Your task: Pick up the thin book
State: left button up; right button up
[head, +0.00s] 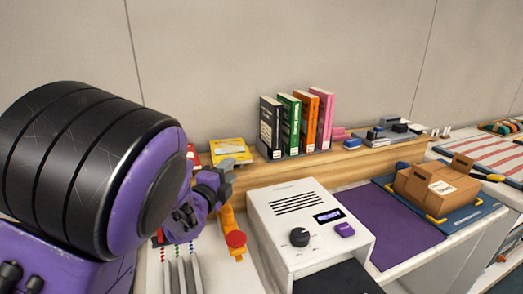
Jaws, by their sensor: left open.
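Several books stand upright in a row on the wooden ledge against the wall: a black book (270,127), a green book (289,124), an orange book (309,122) and a pink book (325,118). The pink one at the right end looks about as slim as the others; I cannot tell which is the thin book. My left gripper (227,180) is open, in front of and left of the row, apart from the books. It is seen partly side-on, and my large arm hides the ledge's left end. My right gripper is not in view.
A yellow flat item (231,150) lies on the ledge left of the books. A white machine (307,226) with a knob stands in front. A cardboard box (436,187) sits on a blue mat at the right. An orange-red handled item (235,239) is below my gripper.

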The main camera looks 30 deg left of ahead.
aim_at(241, 162)
pick_arm(q)
jog(key=w, duration=0.1)
jog(key=w+p, duration=0.1)
jog(key=w, duration=0.3)
jog(key=shift+w+a+f, duration=0.1)
jog(key=shift+a+f, duration=0.05)
jog(key=shift+f, duration=0.1)
jog(key=shift+w+a, duration=0.1)
jog(key=shift+w, duration=0.15)
jog(key=shift+s, duration=0.1)
jog(key=c, duration=0.4)
grip_shut()
notch_tip(241, 162, up, 10)
jog(key=shift+p, duration=0.3)
